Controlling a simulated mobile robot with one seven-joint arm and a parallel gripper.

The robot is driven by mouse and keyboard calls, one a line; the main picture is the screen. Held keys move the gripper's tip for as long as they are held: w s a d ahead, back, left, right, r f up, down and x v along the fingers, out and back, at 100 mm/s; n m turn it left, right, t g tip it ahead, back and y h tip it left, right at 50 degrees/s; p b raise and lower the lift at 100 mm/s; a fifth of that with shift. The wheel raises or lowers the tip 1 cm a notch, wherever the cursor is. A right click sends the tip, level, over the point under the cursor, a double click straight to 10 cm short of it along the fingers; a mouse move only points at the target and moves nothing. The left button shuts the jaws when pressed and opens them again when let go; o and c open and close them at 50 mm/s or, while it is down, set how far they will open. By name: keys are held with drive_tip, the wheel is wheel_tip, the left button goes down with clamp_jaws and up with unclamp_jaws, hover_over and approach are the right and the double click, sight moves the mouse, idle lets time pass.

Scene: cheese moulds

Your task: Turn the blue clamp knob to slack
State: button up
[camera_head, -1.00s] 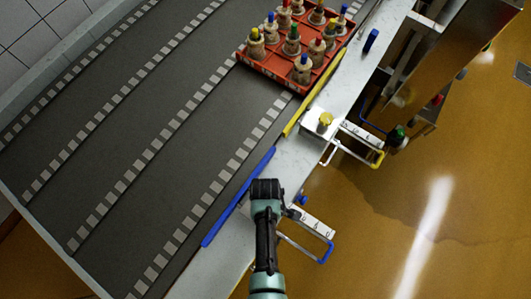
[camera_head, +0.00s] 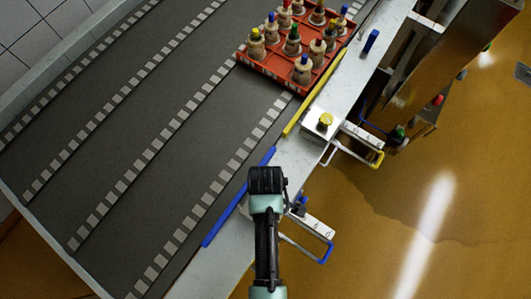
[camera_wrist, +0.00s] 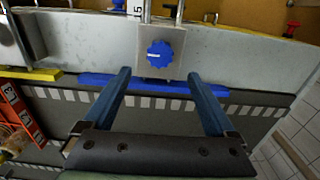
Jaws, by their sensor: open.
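The blue clamp knob (camera_wrist: 160,54) shows in the wrist view, a lobed round knob on a grey metal block (camera_wrist: 148,72). In the head view it is mostly hidden behind my gripper, with a bit of dark blue at the gripper's right. My gripper (camera_wrist: 167,74) is open, its two blue-grey fingers apart with nothing between them. In the wrist picture the fingertips lie on either side of and just below the knob; I cannot tell their height above it. In the head view my gripper (camera_head: 267,178) is over the ledge by the blue strip.
A blue strip (camera_head: 225,218) and a yellow strip (camera_head: 313,106) run along the ledge. A yellow knob (camera_head: 325,120) sits on a similar block up the ledge. A red crate (camera_head: 262,72) of knobbed moulds stands on the dark belt. Blue (camera_head: 322,250) and yellow-ended handles stick out on the right.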

drive_tip(key=shift+r, duration=2.1)
